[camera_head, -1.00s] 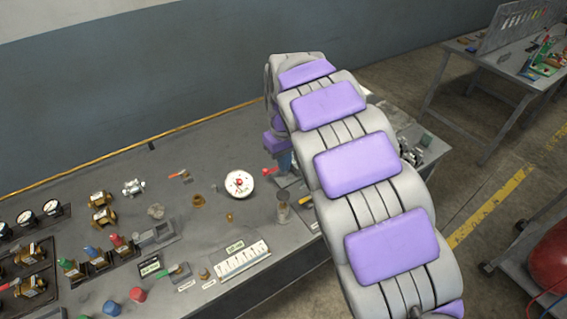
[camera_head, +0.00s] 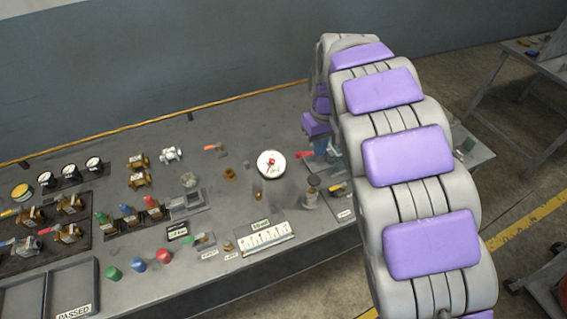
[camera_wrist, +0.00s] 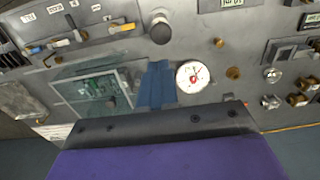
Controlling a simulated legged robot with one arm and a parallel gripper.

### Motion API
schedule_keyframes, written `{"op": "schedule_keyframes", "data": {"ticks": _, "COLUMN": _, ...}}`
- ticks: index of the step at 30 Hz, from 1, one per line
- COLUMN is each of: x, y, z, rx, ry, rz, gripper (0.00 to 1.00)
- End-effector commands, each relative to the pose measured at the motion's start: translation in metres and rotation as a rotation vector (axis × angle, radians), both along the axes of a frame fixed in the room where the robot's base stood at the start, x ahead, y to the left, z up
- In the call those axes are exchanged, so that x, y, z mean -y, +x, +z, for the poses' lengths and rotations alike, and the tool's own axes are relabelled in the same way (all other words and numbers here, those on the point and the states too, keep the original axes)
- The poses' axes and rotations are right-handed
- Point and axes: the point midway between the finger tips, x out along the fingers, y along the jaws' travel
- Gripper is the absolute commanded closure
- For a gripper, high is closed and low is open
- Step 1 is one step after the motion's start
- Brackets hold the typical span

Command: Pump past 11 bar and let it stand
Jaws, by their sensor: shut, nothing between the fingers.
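A round white pressure gauge (camera_head: 271,164) with a red mark at its centre sits on the grey bench; it also shows in the wrist view (camera_wrist: 193,76). Its reading is too small to tell. A small upright cylinder with a dark round top (camera_head: 311,192), perhaps the pump, stands right of the gauge; a dark round top (camera_wrist: 160,28) shows in the wrist view. A red-tipped lever (camera_head: 304,155) lies close by the gauge. In the head view my arm hides most of the gripper.
A white scale plate (camera_head: 265,240) lies at the bench front. Brass valves (camera_head: 138,170), coloured knobs (camera_head: 163,256) and small dials (camera_head: 70,172) crowd the left. A clear-covered box (camera_wrist: 100,92) is left of my fingers in the wrist view. Another table (camera_head: 515,80) stands right.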

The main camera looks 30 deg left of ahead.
Motion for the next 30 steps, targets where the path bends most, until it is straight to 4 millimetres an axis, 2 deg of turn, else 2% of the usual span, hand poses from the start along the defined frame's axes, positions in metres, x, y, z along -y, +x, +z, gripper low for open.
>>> {"op": "schedule_keyframes", "data": {"ticks": 9, "x": -0.004, "y": -0.009, "z": 0.027, "rx": 0.005, "ry": 0.001, "rz": 0.008, "gripper": 1.00}}
{"op": "schedule_keyframes", "data": {"ticks": 20, "x": -0.007, "y": -0.009, "z": 0.028, "rx": 0.006, "ry": -0.005, "rz": 0.005, "gripper": 1.00}}
{"op": "schedule_keyframes", "data": {"ticks": 26, "x": -0.006, "y": -0.010, "z": 0.018, "rx": 0.002, "ry": -0.007, "rz": 0.006, "gripper": 1.00}}
{"op": "schedule_keyframes", "data": {"ticks": 30, "x": -0.005, "y": -0.009, "z": -0.004, "rx": 0.003, "ry": -0.004, "rz": 0.006, "gripper": 1.00}}
